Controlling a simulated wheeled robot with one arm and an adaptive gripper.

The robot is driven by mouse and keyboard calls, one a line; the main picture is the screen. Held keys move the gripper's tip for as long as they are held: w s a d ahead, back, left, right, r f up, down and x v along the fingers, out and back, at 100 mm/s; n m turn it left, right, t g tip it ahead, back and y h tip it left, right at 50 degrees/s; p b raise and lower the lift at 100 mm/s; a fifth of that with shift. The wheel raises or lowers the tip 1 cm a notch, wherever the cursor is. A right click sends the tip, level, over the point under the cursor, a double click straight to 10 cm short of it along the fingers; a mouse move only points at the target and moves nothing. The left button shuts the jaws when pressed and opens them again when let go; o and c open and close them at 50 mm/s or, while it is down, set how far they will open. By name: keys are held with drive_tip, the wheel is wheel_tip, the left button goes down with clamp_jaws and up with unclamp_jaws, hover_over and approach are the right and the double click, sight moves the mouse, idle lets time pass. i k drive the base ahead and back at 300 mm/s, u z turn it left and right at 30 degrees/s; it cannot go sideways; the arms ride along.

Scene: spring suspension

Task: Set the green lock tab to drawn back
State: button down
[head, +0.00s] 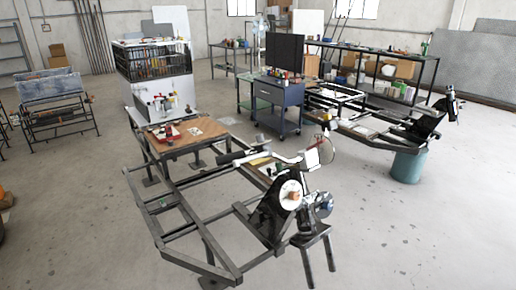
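A very small green spot (163,203) shows on the left side of the dark metal vehicle frame (222,267) in front. It may be the green lock tab, but it is too small to make out its shape or its setting. The frame carries a handlebar (240,156), a dark plate with a pale round disc (289,192), and a two-pronged dark fork (317,250) pointing down at its front right. I cannot make out my gripper in the head view.
A wood-topped bench (190,133) with small items adjoins the frame's far end. A blue tool cart (278,103) stands behind it. A second vehicle frame (372,138) rests near a teal drum (407,164) at the right.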

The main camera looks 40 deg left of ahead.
sight(279, 168)
drive_tip(key=u, duration=0.85)
drive_tip(key=i, duration=0.9)
drive_tip(key=u, duration=1.35)
drive_tip(key=i, duration=0.35)
drive_tip(key=u, duration=0.4)
